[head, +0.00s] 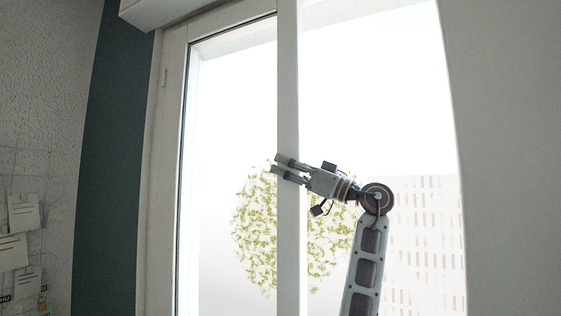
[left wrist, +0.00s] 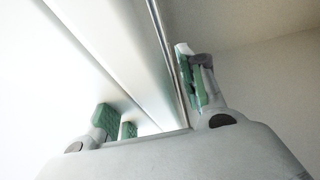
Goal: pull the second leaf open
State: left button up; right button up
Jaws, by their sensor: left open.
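A tall window fills the middle of the head view. Its white upright frame bar (head: 288,240) runs from top to bottom, with a framed pane (head: 232,110) on its left and a bright area on its right. I cannot tell which part is the second leaf. My left gripper (head: 278,165) comes from the right at the bar, its fingertips reaching the bar's left side. In the left wrist view, the open fingers (left wrist: 150,95) stand on either side of a white profile (left wrist: 125,50) with a thin metal strip. Contact cannot be told.
A dark green panel (head: 112,150) and a textured wall with pinned notes (head: 22,214) stand at the left. A plain grey wall (head: 510,150) bounds the right. A tree (head: 255,225) and a pale building (head: 425,240) show outside.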

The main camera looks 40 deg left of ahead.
pick_arm(q)
jog(key=shift+x, duration=0.95)
grip_shut()
